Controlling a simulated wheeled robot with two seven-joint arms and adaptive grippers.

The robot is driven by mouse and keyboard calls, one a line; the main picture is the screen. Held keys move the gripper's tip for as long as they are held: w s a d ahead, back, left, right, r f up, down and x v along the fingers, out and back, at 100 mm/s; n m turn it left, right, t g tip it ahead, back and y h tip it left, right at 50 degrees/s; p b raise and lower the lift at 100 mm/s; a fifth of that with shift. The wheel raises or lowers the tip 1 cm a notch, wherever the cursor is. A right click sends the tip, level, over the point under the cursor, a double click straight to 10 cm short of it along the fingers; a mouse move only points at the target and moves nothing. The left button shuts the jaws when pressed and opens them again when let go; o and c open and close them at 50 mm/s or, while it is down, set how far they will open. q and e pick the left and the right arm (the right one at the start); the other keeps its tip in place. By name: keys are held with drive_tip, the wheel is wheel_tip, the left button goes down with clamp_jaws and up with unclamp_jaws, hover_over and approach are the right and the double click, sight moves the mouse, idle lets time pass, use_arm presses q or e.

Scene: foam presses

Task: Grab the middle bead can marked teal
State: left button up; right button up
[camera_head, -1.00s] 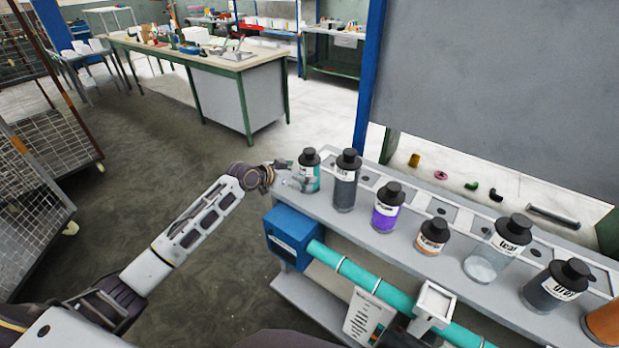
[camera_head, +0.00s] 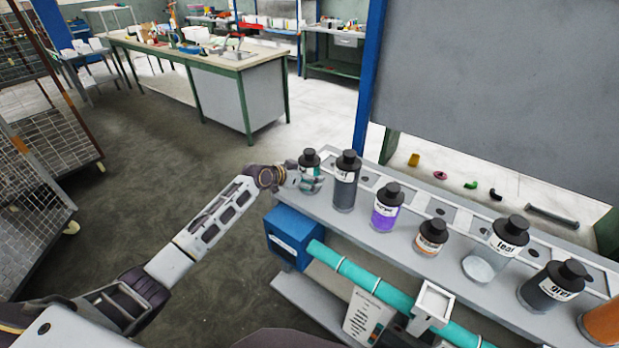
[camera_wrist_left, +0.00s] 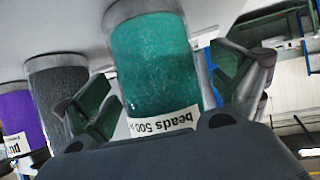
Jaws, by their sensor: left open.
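A can of teal beads (camera_head: 311,159) with a black cap stands at the left end of the shelf row. In the left wrist view the teal can (camera_wrist_left: 155,60) fills the middle, its label partly reading "beads 500". My left gripper (camera_head: 305,182) is at this can; in the wrist view its open fingers (camera_wrist_left: 165,95) lie on either side of it, with no clear contact. Farther right stands a can with whitish contents (camera_head: 481,267) whose label appears to read "teal". My right gripper is out of view.
A dark grey can (camera_head: 345,190) stands close beside the teal-filled one. A purple can (camera_head: 384,217), a small brown can (camera_head: 431,240) and a grey can (camera_head: 543,293) follow along the shelf (camera_head: 340,219). A blue block (camera_head: 290,236) and teal pipe (camera_head: 345,267) are below.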

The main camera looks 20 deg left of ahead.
use_arm(q)
drive_tip(key=shift+w+d+f, duration=0.1)
drive_tip(key=shift+w+d, duration=0.1)
idle(0.4)
drive_tip(key=c, duration=1.3)
